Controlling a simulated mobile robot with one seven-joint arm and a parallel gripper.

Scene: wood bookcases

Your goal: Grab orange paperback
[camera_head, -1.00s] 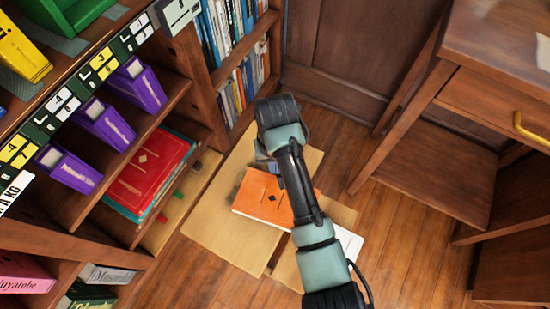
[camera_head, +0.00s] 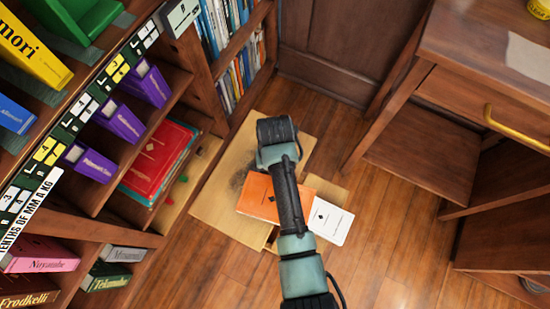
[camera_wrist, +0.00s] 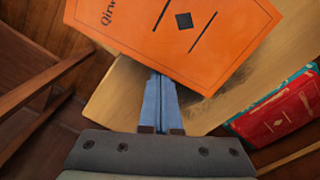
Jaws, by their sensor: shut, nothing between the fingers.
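The orange paperback (camera_head: 258,199) lies on light wooden boards on the floor, partly hidden behind my arm in the head view. In the wrist view the orange paperback (camera_wrist: 190,35) fills the upper middle, its cover marked with a black diamond and lines. My gripper's blue fingers (camera_wrist: 160,100) are together and empty, with their tips close to the book's lower edge in that view. I cannot tell whether they touch it. In the head view the fingers are hidden by my arm.
A white booklet (camera_head: 328,220) lies right of the orange book. Light boards (camera_head: 215,205) lie beneath. A bookcase with purple boxes (camera_head: 118,120) and red books (camera_head: 160,158) stands left. A wooden desk (camera_head: 430,150) stands right. Wood floor (camera_head: 370,250) is open between.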

